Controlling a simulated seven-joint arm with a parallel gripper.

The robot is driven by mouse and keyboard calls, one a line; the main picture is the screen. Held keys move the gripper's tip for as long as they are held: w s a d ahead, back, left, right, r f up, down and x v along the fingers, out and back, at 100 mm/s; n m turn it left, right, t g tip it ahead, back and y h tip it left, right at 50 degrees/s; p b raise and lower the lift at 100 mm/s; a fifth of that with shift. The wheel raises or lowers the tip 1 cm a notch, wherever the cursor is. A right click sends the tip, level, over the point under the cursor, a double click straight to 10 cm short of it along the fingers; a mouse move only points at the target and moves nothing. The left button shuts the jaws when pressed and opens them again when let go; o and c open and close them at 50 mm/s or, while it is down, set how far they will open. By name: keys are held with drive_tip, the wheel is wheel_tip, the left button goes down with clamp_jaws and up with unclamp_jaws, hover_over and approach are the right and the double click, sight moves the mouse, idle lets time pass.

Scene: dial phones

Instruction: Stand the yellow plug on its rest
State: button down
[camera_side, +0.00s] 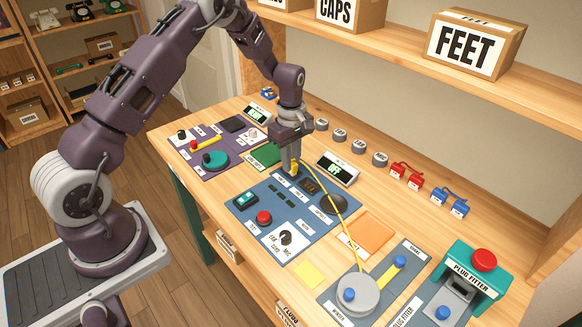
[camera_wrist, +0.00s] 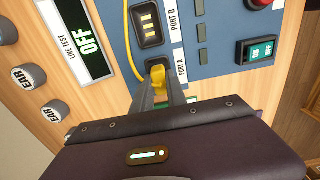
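The yellow plug (camera_side: 295,167) is between the fingers of my gripper (camera_side: 291,172), at the top of the blue panel. In the wrist view the yellow plug (camera_wrist: 158,75) shows between the two grey fingertips (camera_wrist: 161,92), which close on its sides. It is at the port marked PORT A; I cannot tell whether it is seated in it or just above. PORT B (camera_wrist: 149,23), a dark socket with yellow contacts, is empty. The yellow cord (camera_side: 345,220) runs from the plug to the round grey winder (camera_side: 356,295). I cannot pick out the plug's rest for certain.
A display reading OFF (camera_side: 338,169) stands behind the panel. The blue panel (camera_side: 262,206) also carries a red button (camera_side: 264,217) and a knob. The green plug fitter (camera_side: 470,270) stands at right. Red and blue plugs lie along the back. A shelf with boxes hangs above.

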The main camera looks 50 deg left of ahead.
wheel_tip(320, 180, up, 10)
drive_tip(key=s+d+m, duration=0.2)
drive_tip(key=s+d, duration=0.1)
drive_tip(key=d, duration=0.5)
drive_tip(key=s+d+m, duration=0.3)
drive_tip(key=d, duration=0.4)
drive_tip(key=s+d+m, duration=0.4)
drive_tip(key=s+d, duration=0.6)
drive_tip(key=f, duration=1)
drive_tip(key=shift+s+d+f, duration=0.1)
drive_tip(key=shift+s+f, duration=0.15)
drive_tip(key=shift+s, duration=0.15)
drive_tip(key=shift+f, duration=0.15)
drive_tip(key=c, duration=1.3)
unclamp_jaws()
drive_tip(key=shift+c, duration=0.2)
